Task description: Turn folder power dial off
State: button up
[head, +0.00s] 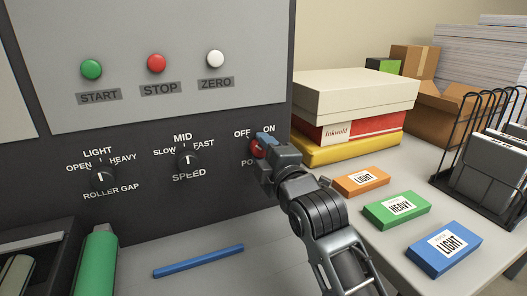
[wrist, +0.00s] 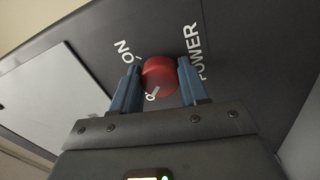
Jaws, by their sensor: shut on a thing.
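The red power dial (head: 256,148) is on the dark lower panel, under the OFF and ON labels. My gripper (head: 264,146) covers its right side and most of the POWER label in the head view. In the wrist view the round red dial (wrist: 160,74) sits between the two blue fingers of my gripper (wrist: 160,82), which are shut on it. A pale pointer mark on the dial is turned toward the lower-left, near partly hidden lettering on the side away from ON.
The roller gap dial (head: 103,178) and speed dial (head: 188,158) are left of my gripper. START (head: 91,69), STOP (head: 156,63) and ZERO (head: 215,59) buttons are above. Boxes (head: 352,105) stand close at right. A blue bar (head: 198,260) lies below.

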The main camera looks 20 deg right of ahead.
dwell(0.3)
jog(key=o, duration=1)
jog(key=shift+o, duration=0.2)
jog(key=s+b, duration=0.1)
jog(key=s, duration=0.6)
jog(key=shift+s+f, duration=0.15)
jog(key=shift+s, duration=0.25)
